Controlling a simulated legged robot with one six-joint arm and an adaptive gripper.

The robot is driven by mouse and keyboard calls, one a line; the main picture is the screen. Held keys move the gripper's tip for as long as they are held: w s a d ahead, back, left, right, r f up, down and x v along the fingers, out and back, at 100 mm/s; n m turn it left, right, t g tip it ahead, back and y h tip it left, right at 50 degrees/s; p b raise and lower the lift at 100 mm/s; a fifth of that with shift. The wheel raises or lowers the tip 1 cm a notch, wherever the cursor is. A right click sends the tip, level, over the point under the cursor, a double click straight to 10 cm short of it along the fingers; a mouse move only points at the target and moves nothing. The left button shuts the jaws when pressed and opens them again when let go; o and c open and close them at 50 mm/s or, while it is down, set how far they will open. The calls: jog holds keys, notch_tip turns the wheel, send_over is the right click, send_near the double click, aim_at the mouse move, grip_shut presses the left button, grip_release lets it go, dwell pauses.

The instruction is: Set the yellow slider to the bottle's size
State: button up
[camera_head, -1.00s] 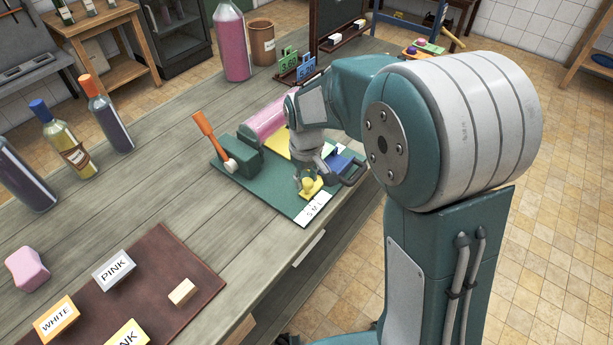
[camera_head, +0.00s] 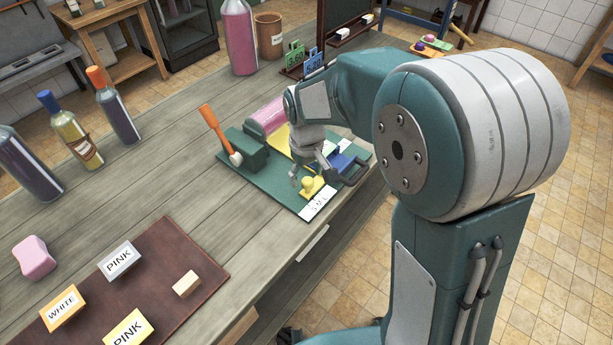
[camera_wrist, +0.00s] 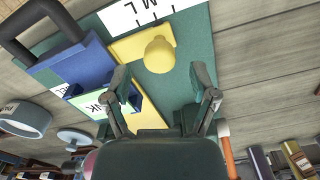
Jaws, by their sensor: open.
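The yellow slider (camera_head: 312,187) with its round knob lies on the green board (camera_head: 264,186), beside the white card lettered S M L (camera_head: 318,205). I cannot tell which mark it lines up with. In the wrist view the slider knob (camera_wrist: 159,54) is just beyond the fingertips of my open gripper (camera_wrist: 162,84), centred across the gap and apart from both. In the head view my gripper (camera_head: 294,181) is just left of the knob, empty. A pink bottle (camera_head: 267,115) lies at the board's back, partly hidden by my arm.
The board carries a green block with an orange-handled lever (camera_head: 217,132) and a blue part with a dark handle (camera_head: 347,161). Dark bottles (camera_head: 117,113), a pink sponge-like block (camera_head: 34,257) and a brown mat (camera_head: 160,275) with labels stand left. Bench between is clear.

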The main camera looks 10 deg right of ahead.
notch_tip(320, 180, up, 11)
jog(key=shift+f, duration=0.2)
dwell(0.4)
jog(key=s+d+r+m+t, duration=0.2)
jog(key=s+d, duration=0.3)
jog(key=s, duration=0.4)
jog(key=s+d+r+m+t, duration=0.1)
jog(key=s+d+m+t, duration=0.2)
jog(key=s, duration=0.7)
jog(key=shift+s+d+r+t, duration=0.2)
jog(key=shift+d+r+t, duration=0.15)
jog(key=shift+d, duration=0.9)
